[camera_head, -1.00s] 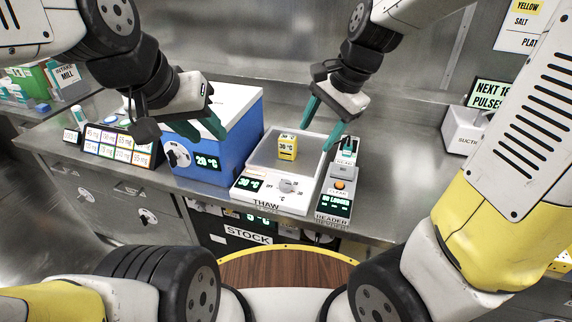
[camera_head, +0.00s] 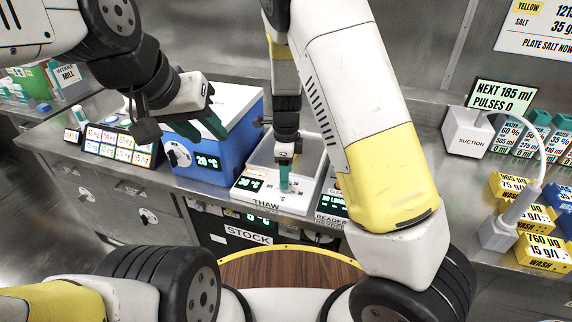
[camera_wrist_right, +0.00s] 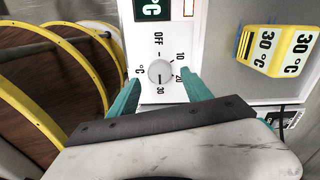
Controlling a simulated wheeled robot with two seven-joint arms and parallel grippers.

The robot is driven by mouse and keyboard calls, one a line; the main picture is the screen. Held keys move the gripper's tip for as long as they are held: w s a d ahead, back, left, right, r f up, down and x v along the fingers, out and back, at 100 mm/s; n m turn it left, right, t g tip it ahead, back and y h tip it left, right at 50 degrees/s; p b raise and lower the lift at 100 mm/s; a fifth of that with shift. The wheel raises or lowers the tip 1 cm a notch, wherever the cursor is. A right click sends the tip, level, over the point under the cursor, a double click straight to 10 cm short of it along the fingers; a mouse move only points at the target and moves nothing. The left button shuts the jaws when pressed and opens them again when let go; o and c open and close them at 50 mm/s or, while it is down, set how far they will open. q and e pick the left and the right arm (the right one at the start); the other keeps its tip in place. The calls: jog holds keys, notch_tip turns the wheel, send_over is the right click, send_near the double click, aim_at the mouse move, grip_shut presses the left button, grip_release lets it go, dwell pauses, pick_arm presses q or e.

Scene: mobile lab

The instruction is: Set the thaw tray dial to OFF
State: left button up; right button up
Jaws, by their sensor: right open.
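The thaw tray (camera_head: 308,180) is a white unit on the bench with a green-lit display (camera_head: 250,184) reading about 20 or 30 °C. Its round white dial (camera_wrist_right: 160,72) shows in the right wrist view with OFF, 10, 20 and 30 around it. The dial's mark appears to be on the 30 side. My right gripper (camera_wrist_right: 160,92) is open, with its teal fingers on either side of the dial; I cannot tell if they touch it. In the head view this gripper (camera_head: 286,186) covers the dial. My left gripper (camera_head: 203,127) is open and empty by the blue box.
A yellow 30 °C block (camera_wrist_right: 278,50) sits on the tray plate. The blue box (camera_head: 215,160) stands left of the tray. The reader (camera_head: 331,203) is close on its right, partly behind my arm. The suction unit (camera_head: 470,134) and yellow wash blocks (camera_head: 508,187) are further right.

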jog(key=shift+f, duration=1.65)
jog(key=shift+c, duration=0.4)
grip_shut()
